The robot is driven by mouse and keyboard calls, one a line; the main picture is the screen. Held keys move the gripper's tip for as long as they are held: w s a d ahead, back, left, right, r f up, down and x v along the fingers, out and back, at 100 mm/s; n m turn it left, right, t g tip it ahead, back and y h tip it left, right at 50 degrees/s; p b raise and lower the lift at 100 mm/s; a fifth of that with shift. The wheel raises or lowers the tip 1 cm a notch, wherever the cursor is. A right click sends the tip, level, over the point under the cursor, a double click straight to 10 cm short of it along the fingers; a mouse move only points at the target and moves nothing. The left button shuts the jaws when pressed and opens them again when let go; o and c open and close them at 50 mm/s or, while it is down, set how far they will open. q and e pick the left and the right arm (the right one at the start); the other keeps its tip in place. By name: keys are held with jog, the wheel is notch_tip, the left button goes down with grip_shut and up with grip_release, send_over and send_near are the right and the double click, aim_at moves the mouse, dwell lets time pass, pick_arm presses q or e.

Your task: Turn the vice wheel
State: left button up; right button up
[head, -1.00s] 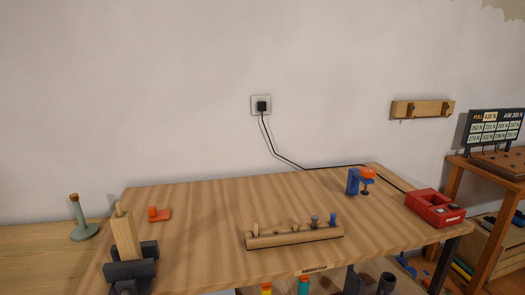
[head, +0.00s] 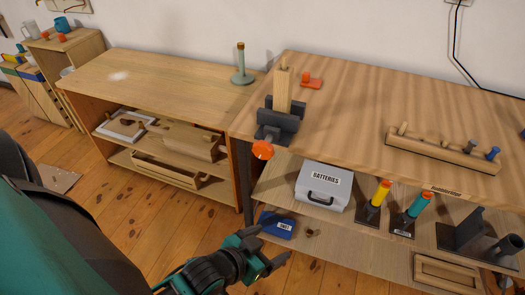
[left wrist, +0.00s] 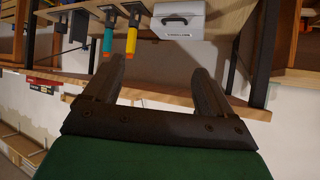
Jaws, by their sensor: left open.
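The dark vice (head: 279,119) is fixed at the left front corner of the workbench in the head view, with an upright wooden block (head: 282,90) in its jaws. Its orange wheel (head: 263,150) faces out from the bench's front edge. My left gripper (head: 281,262) is low in front of the bench, below the wheel and well apart from it. It is open and empty; its two dark fingers (left wrist: 163,84) also show in the left wrist view. The wheel cannot be made out in the left wrist view. My right gripper is in no view.
The workbench (head: 350,95) holds a wooden tool rack (head: 441,153) and a small orange piece (head: 311,83). Below are a grey battery case (head: 323,186) and a blue box (head: 276,225). A lower wooden cabinet (head: 160,85) stands left. Open floor lies before it.

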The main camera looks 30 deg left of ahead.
pick_arm(q)
jog(key=m+t+y+b, duration=0.4)
jog(key=m+t+y, duration=0.25)
jog(key=m, duration=2.25)
send_near(266, 144)
notch_tip(266, 144, down, 3)
jog(key=a, duration=0.1)
jog(key=shift+h, duration=0.25)
jog(key=x, duration=1.2)
jog(key=shift+r, duration=0.25)
